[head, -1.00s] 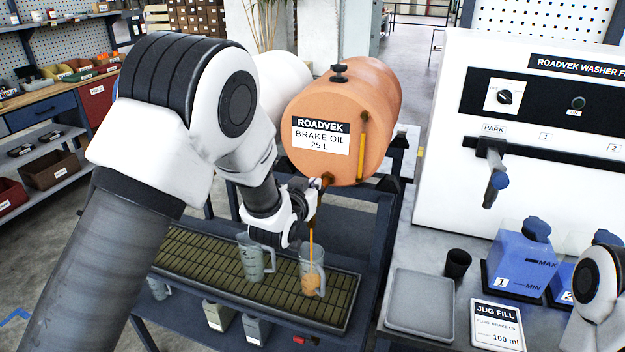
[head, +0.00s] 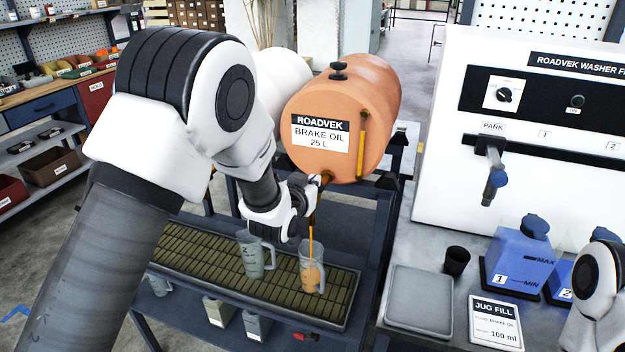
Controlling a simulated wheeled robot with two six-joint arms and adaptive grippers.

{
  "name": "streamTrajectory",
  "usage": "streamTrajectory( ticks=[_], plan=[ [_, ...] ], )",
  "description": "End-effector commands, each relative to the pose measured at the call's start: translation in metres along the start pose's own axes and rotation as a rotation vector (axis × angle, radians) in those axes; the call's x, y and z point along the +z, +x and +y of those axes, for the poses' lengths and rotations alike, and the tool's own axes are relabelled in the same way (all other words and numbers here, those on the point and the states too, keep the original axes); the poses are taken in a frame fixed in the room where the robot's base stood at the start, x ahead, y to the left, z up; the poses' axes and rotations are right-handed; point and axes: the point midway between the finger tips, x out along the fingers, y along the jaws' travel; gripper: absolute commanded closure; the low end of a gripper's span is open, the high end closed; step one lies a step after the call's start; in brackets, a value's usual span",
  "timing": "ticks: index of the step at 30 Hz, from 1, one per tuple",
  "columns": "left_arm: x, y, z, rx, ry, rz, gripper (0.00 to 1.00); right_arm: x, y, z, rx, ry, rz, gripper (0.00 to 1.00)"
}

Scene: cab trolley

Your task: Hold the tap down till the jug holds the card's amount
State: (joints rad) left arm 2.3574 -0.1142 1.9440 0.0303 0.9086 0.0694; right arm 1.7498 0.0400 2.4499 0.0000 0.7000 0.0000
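The orange brake oil drum (head: 345,115) lies on its side on the trolley, with its tap (head: 326,178) low on the front face. An amber stream runs from the tap into a clear jug (head: 312,268) on the slatted tray (head: 200,272). The jug holds some amber oil; its scale is too small to read. My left gripper (head: 314,190) is at the tap; its fingers are small and partly hidden, so their opening is unclear. The jug fill card (head: 496,322) reads brake oil, 100 ml. My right gripper is out of view.
A second jug (head: 255,255) stands on the tray left of the filling one. The right bench carries a grey tray (head: 420,300), a black cup (head: 456,261) and blue containers (head: 520,260). The white washer unit (head: 440,150) stands behind.

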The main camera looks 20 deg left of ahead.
Motion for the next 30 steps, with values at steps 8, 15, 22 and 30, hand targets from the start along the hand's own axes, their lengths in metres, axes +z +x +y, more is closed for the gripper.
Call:
streamTrajectory(
  ticks=[8, 15, 22, 30],
  plan=[
    [-0.029, -0.034, -0.002, -0.001, 0.001, 0.017, 1.0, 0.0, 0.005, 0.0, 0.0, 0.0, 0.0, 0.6],
    [-0.033, -0.085, -0.002, 0.0, 0.001, 0.022, 1.0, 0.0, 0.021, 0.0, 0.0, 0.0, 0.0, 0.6],
    [-0.036, -0.101, -0.002, -0.001, -0.001, 0.023, 1.0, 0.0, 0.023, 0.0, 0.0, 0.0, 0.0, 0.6],
    [-0.037, -0.1, -0.002, -0.001, -0.001, 0.023, 1.0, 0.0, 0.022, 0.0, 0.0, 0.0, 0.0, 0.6]
  ],
)
